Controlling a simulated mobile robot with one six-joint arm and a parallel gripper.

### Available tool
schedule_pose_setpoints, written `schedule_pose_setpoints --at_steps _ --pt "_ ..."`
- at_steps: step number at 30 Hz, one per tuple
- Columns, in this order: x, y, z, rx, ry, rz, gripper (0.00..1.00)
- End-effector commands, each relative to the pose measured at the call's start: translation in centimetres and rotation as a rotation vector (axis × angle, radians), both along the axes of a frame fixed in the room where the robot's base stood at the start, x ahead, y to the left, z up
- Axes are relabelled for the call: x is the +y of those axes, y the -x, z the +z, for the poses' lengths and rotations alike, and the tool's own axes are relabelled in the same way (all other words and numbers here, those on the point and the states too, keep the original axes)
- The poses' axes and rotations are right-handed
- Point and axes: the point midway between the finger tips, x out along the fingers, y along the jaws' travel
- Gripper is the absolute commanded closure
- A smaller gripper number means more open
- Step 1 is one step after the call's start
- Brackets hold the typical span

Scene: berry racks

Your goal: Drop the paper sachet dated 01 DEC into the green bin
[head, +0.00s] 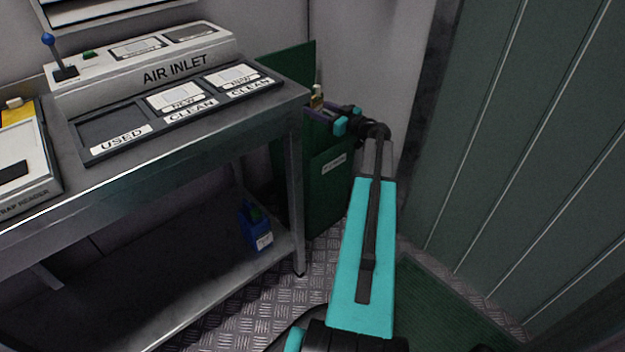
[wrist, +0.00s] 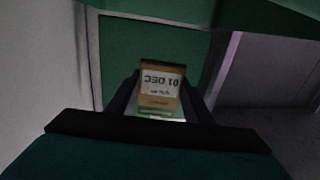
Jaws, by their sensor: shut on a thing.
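The paper sachet (wrist: 160,90) is brown with a pale label reading 01 DEC, upside down in the wrist view. My gripper (wrist: 160,102) is shut on it, one dark finger on each side. In the head view the small sachet (head: 316,101) stands up from my gripper (head: 322,112), above the top of the green bin (head: 335,185). The bin is tall, with a raised green panel behind it and a small white label on its front. Its opening is mostly hidden by my gripper. Green surfaces (wrist: 120,40) fill the middle of the wrist view beyond the sachet.
A metal bench (head: 200,135) stands left of the bin, bearing an AIR INLET unit (head: 175,70) and a tray marked USED and CLEAN (head: 120,140). A blue container (head: 256,228) sits on the lower shelf. A ribbed wall (head: 510,130) is at right.

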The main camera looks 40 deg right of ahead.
Motion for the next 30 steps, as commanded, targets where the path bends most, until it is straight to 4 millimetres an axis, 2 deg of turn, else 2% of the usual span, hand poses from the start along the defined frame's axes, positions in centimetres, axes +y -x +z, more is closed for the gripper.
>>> schedule_pose_setpoints --at_steps 1,18,30 --pt "0.0 0.0 -0.7 0.000 0.000 0.000 0.66" --pt "-0.1 0.1 -3.4 0.000 0.001 -0.001 0.66" --pt "-0.1 0.1 -4.3 0.000 0.000 -0.002 0.66"
